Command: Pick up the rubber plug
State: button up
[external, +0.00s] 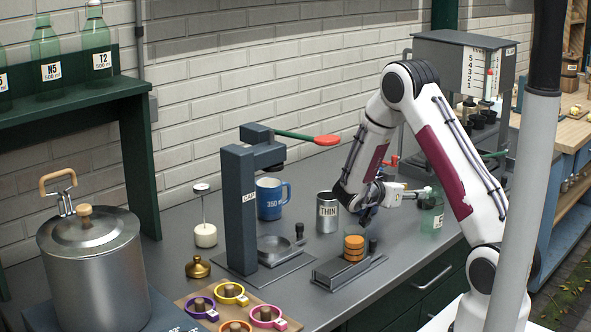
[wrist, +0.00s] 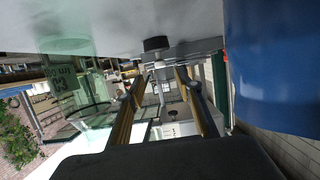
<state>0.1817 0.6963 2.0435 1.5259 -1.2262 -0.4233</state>
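I cannot single out the rubber plug with certainty. A black round piece (wrist: 156,43) shows beyond my fingertips in the wrist view, against a grey metal part. In the external view a short stack of orange discs (external: 354,248) stands on a low grey holder (external: 335,273), with a dark knob (external: 373,245) beside it. My gripper (external: 366,213) is above and slightly right of this stack, behind the holder's right end. In the wrist view its two fingers (wrist: 163,75) are apart, with nothing visible held between them.
A metal THIN can (external: 327,213) stands left of my gripper, and a green glass bottle (external: 431,215) right of it. A blue mug (external: 271,200) and a dark press (external: 238,205) stand farther left. Colored rings lie on a board (external: 205,297) at the front.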

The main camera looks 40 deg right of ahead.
jog(key=shift+x, duration=1.35)
jog(key=shift+d, duration=0.1)
jog(key=shift+r+x, duration=0.15)
jog(key=shift+x, duration=1.1)
jog(key=shift+r+x, duration=0.1)
jog(key=shift+x, duration=1.15)
jog(key=shift+r, duration=0.1)
grip_shut()
